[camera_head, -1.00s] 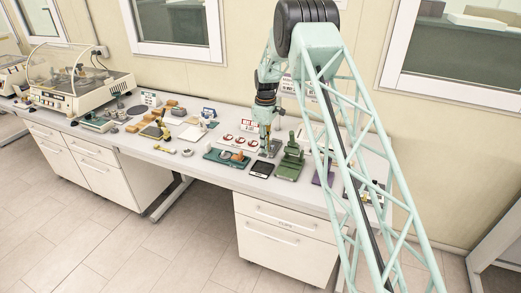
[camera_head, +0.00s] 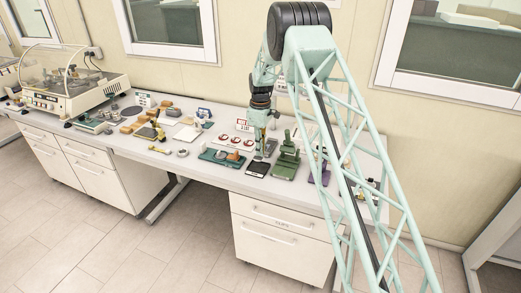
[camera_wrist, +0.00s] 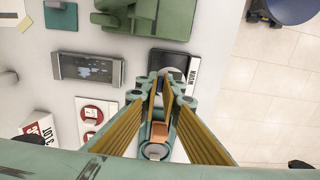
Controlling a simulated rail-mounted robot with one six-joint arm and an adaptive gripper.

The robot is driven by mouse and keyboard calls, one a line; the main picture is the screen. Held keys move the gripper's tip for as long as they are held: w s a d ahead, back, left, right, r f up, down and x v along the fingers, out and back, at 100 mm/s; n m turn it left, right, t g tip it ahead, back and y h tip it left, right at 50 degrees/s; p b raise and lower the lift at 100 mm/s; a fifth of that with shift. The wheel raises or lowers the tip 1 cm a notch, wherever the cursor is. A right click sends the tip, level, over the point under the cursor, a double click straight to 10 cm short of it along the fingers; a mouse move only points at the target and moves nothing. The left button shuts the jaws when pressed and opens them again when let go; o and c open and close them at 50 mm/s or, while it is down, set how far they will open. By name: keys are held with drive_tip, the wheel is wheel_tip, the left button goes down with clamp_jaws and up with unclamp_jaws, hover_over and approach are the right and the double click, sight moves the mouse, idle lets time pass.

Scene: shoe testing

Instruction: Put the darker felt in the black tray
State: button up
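The black tray (camera_head: 258,168) lies near the bench's front edge. It also shows at the top right of the wrist view (camera_wrist: 169,58), partly hidden by my fingertips. My gripper (camera_head: 262,154) points down just behind it in the head view. In the wrist view its yellow-lined fingers (camera_wrist: 161,82) come close together at the tips; their exact gap is unclear. A teal tray (camera_head: 210,155) is left of the black tray and bears small brown and grey pieces. A brown piece (camera_wrist: 159,132) and a pale round piece (camera_wrist: 156,150) show between my fingers. I cannot tell which is the darker felt.
A green fixture (camera_head: 287,160) stands close to the right of the black tray. A grey metal block (camera_wrist: 88,69) and a white card with red rings (camera_wrist: 96,117) lie behind the trays. The bench's front edge is close, with open floor beyond.

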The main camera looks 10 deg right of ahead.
sight(261, 166)
drive_tip(key=shift+f+b, duration=0.75)
drive_tip(key=shift+f, duration=1.15)
drive_tip(key=shift+f+b, duration=0.9)
drive_tip(key=shift+f, duration=0.25)
idle(2.1)
drive_tip(key=o, duration=0.7)
drive_tip(key=shift+r, duration=0.15)
drive_tip(key=shift+r, duration=5.9)
